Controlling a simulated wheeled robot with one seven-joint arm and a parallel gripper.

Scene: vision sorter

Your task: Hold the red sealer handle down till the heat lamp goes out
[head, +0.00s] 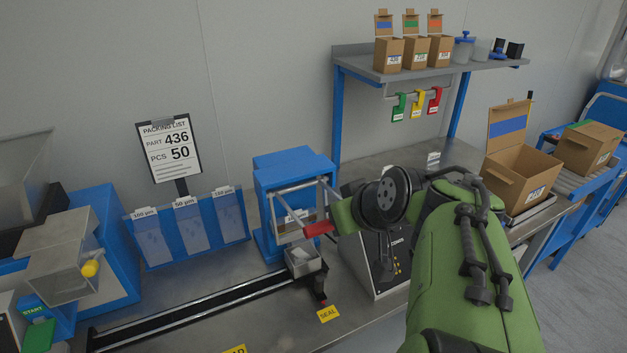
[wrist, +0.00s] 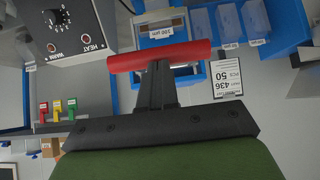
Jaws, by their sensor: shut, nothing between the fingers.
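The blue sealer (head: 290,165) stands at the centre of the bench, with grey lever arms carrying the red handle (head: 319,229) at its front. In the wrist view the red handle (wrist: 160,60) lies crosswise right at the fingertips of my gripper (wrist: 158,74). The closed black fingers meet or nearly meet the handle's middle and do not wrap around it. The control box (head: 385,268) stands right of the sealer. In the wrist view its panel (wrist: 72,25) shows a dial, HEAT and WARN-like lettering and dark red round lamps; I cannot tell whether one is lit.
A small tray (head: 306,262) with pale contents sits on a rail (head: 200,312) below the handle. Blue bag pockets (head: 190,228) and a packing list (head: 169,150) stand left. An open carton (head: 520,178) is at right, and a shelf (head: 430,72) holds boxes behind.

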